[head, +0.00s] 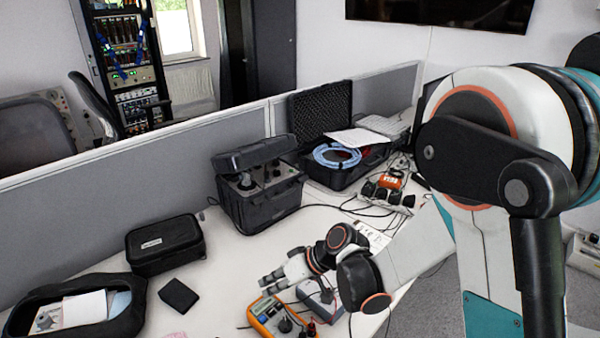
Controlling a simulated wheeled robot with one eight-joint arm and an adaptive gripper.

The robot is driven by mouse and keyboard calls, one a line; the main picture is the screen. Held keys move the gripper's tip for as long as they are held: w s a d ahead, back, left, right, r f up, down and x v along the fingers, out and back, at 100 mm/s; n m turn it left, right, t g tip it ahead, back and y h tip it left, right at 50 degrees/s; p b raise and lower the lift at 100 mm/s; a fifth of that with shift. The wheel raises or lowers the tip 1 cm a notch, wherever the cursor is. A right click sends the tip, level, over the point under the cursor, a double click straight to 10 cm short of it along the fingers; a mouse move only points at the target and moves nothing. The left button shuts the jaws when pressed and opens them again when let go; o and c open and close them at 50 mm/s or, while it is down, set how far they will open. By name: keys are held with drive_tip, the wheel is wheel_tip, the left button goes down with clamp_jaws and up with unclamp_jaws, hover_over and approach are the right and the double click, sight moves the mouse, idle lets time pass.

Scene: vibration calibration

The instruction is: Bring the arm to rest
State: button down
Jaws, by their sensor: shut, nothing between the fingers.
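My arm reaches in from the right and bends down over the white desk. My gripper (268,283) is at its end, above the desk's near part, with its fingers pointing left. It is shut and empty. An orange multimeter (270,316) sits just below and in front of it. A grey box-shaped device (318,300) lies beside the meter, partly hidden by my wrist. I cannot tell how high the gripper is above the meter.
An open black case (258,198) and an open foam-lined case (335,178) stand at the back. A closed black case (163,244), a small black box (178,295) and an open bag (132,315) are on the left. Grey partitions (110,180) bound the desk. Bare desk (228,265) lies left of my gripper.

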drive_tip(key=s+d+r+m+t+h, duration=0.3)
drive_tip(key=d+r+m+t+h, duration=0.1)
drive_tip(key=d+r, duration=1.05)
drive_tip(key=s+d+r+m+t+h, duration=0.1)
drive_tip(key=s+d+r+m+h, duration=0.1)
drive_tip(key=s+d, duration=0.4)
drive_tip(key=s+d+r+m+t+h, duration=0.1)
drive_tip(key=s+d+r+m+h, duration=0.1)
drive_tip(key=s+d, duration=0.4)
drive_tip(key=d+h, duration=0.1)
drive_tip(key=d, duration=0.3)
drive_tip(key=shift+d, duration=0.15)
